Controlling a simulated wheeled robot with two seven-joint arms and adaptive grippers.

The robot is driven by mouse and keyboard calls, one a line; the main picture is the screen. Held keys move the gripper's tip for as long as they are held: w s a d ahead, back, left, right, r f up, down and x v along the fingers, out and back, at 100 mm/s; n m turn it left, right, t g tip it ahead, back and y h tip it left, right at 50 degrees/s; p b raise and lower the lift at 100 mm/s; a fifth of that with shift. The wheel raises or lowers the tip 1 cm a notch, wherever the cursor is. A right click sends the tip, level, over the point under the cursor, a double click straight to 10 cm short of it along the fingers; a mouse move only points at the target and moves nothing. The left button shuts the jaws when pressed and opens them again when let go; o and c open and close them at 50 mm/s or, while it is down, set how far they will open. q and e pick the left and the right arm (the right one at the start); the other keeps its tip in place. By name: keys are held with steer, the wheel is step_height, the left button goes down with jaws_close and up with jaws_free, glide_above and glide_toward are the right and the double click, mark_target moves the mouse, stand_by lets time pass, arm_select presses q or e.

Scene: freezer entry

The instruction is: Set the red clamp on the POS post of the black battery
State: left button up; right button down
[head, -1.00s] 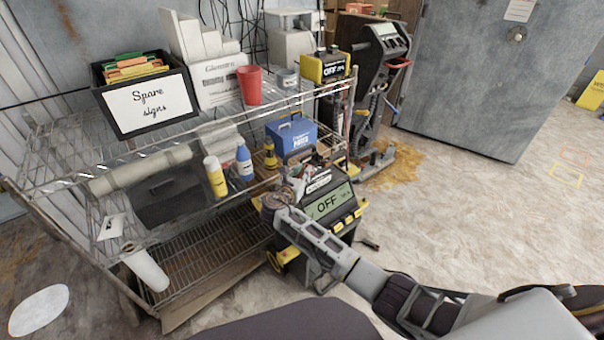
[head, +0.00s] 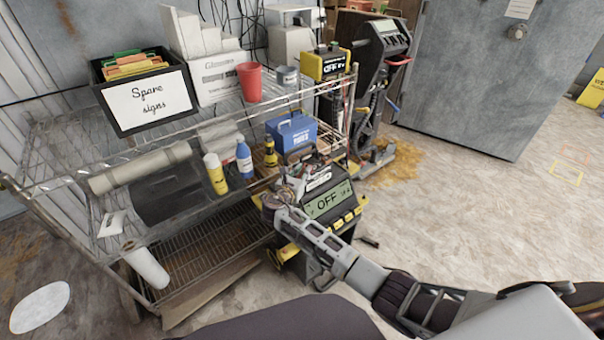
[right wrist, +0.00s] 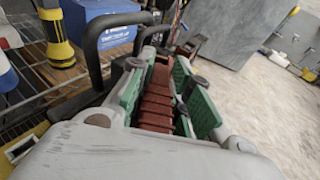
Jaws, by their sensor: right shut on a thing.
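The red clamp (right wrist: 157,104) shows in the right wrist view as a ribbed red piece between green finger pads. My right gripper (right wrist: 160,75) is shut on it. The clamp is too small and covered to make out there. I cannot surely pick out the black battery or its POS post; a dark box (head: 172,200) lies on the middle shelf. My left gripper is not in view.
A wire rack (head: 60,175) fills the left. A blue box (head: 291,132), a yellow and black flashlight (head: 270,152) and two bottles stand near the gripper. Dark handle bars (right wrist: 95,50) rise close ahead in the wrist view. Open floor (head: 500,210) lies right.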

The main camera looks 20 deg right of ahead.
steer(key=shift+f, duration=0.2)
steer(key=c, duration=1.2)
jaws_free()
steer(key=shift+c, duration=0.2)
steer(key=shift+f, duration=0.1)
steer(key=shift+s, duration=0.1)
steer(key=v, duration=1.2)
